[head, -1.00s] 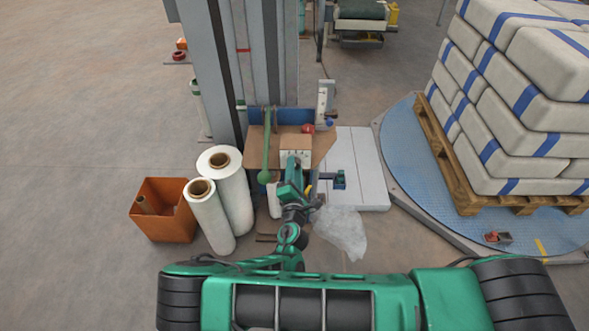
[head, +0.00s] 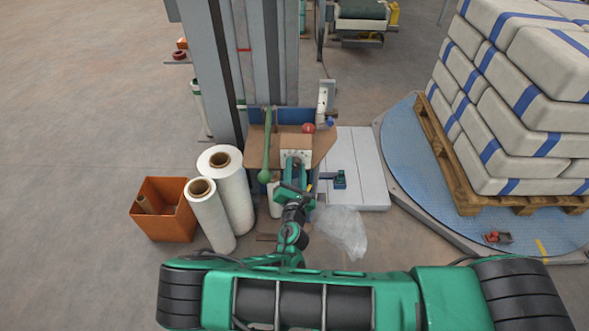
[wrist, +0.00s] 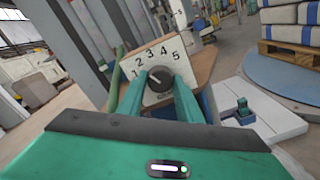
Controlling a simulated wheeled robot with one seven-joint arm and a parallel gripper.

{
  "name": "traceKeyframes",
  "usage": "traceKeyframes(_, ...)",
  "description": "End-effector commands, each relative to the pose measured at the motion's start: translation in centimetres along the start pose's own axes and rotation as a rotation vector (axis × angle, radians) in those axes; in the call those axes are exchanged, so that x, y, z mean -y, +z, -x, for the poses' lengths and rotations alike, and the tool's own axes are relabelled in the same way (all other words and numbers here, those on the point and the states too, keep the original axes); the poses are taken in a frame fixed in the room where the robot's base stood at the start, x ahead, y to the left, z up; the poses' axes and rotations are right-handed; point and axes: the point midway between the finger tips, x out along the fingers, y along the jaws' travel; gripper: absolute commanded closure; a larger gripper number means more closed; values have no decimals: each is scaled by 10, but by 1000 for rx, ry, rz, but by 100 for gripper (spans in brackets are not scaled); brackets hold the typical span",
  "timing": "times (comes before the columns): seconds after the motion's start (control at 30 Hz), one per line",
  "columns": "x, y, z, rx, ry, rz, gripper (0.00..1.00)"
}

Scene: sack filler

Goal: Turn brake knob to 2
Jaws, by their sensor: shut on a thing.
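The brake knob (wrist: 160,76) is a dark round knob on a white dial plate (wrist: 152,97) marked 1 to 5, seen in the wrist view. The numbers arc over it, with 1 at lower left and 5 at right. A small pale mark shows on the knob, apparently toward the left side, but its exact number is hard to read. My gripper (wrist: 161,88) has its two green fingers on either side of the knob and is shut on it. In the head view my gripper (head: 295,168) covers the knob, and only the plate's top edge shows.
A green lever (head: 266,160) stands just left of the dial on the brown panel (head: 324,146). A red button (head: 308,128) is behind. White film rolls (head: 228,190) and an orange bin (head: 165,212) stand left. A pallet of sacks (head: 520,110) is on the right.

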Motion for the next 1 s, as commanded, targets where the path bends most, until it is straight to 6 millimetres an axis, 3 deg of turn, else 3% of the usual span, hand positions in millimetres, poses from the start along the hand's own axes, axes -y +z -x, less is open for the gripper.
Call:
traceKeyframes(0.57, 2, 3, -1, 8, -5, 44, 90)
traceKeyframes(0.6, 2, 3, -1, 8, -5, 44, 61)
traceKeyframes(0.67, 2, 3, -1, 6, -4, 44, 49)
traceKeyframes(1.0, 0, 0, 1, 2, 0, 42, 49)
